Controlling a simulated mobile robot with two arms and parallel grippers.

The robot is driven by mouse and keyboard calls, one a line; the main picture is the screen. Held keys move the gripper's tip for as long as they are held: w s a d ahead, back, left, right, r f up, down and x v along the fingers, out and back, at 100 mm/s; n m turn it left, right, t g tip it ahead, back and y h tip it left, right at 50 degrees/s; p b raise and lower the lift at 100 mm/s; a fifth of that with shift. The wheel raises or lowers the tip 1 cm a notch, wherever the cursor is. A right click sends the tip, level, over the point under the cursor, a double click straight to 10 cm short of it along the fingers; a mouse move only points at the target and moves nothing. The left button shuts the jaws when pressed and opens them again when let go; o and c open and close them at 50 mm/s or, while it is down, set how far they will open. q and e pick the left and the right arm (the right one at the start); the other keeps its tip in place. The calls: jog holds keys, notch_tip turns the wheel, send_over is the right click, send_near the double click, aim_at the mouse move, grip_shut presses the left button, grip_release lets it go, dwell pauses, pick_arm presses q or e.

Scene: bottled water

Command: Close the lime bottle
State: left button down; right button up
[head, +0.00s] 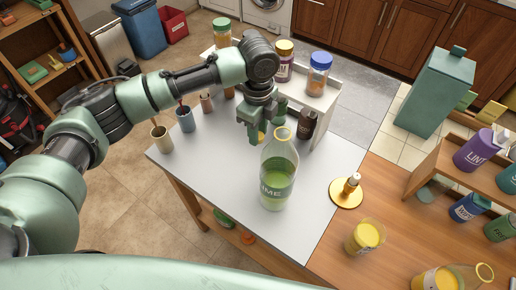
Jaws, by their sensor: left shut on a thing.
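The lime bottle (277,178) is a clear bottle with green liquid and a label reading "IME". It stands upright on the white tabletop, and its gold-rimmed mouth is open. My left gripper (254,132) is just left of the bottle's mouth, seemingly a little apart from it. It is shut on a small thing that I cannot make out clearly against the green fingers. My right gripper is not in view.
A white shelf (325,103) with jars stands behind the bottle. A dark bottle (307,125) is close behind it. Several cups, including a blue one (186,119), stand left. A gold dish (346,194) and a yellow-filled glass (364,238) are right. The tabletop's front is clear.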

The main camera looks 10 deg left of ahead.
pick_arm(q)
notch_tip(320, 180, up, 8)
jog(key=shift+f+b, duration=0.1)
jog(key=shift+b, duration=0.25)
